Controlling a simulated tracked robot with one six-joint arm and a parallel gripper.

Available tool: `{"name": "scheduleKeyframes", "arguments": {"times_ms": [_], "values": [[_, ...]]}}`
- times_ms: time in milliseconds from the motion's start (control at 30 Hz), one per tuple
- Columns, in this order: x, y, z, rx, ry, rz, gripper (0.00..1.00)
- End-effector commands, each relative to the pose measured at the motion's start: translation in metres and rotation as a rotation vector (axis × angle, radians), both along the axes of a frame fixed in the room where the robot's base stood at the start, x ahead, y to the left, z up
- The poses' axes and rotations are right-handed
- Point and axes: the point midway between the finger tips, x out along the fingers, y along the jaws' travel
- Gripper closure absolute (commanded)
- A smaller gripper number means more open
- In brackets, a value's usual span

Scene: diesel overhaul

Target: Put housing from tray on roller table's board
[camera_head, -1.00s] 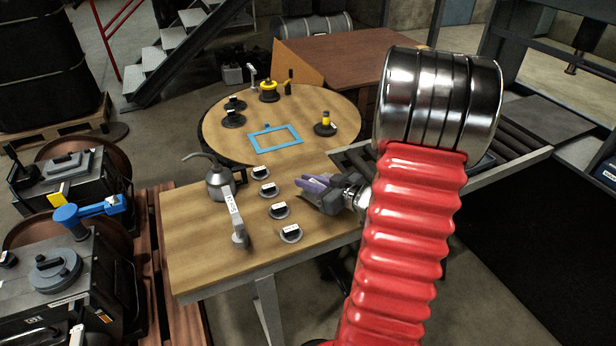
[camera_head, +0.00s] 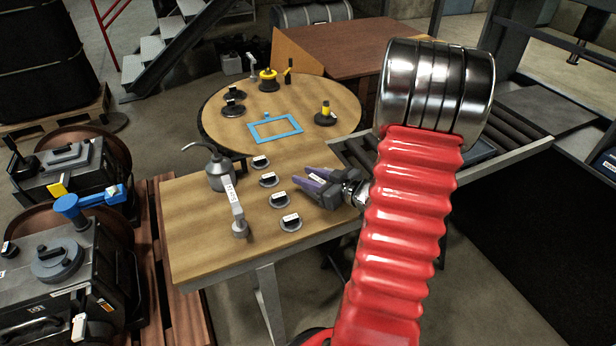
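My gripper (camera_head: 301,182), with purple fingers, is over the right part of the wooden bench (camera_head: 190,245). Its fingers look spread, with a gap between them; a small white patch shows there, too small to make out. The roller table (camera_head: 530,130) is at the right, and its board (camera_head: 482,150) shows only in part behind my red arm. I cannot tell for sure which thing is the housing or which is its tray.
Several small labelled black discs (camera_head: 268,179), an oil can (camera_head: 218,170) and a grey labelled tool (camera_head: 235,210) are on the bench. Behind it, a round table (camera_head: 225,135) bears a blue rectangular frame (camera_head: 275,128). Dark machine units (camera_head: 62,265) stand at the left.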

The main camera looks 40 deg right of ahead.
Motion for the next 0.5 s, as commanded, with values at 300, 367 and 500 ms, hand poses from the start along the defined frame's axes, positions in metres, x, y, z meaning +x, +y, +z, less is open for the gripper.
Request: {"name": "scheduleKeyframes", "arguments": {"times_ms": [300, 367, 500], "values": [[-0.001, 0.0, 0.002, -0.001, 0.0, -0.001, 0.69], [-0.005, -0.001, 0.003, -0.001, 0.0, -0.001, 0.69], [-0.018, -0.003, 0.008, -0.002, -0.001, -0.003, 0.69]]}}
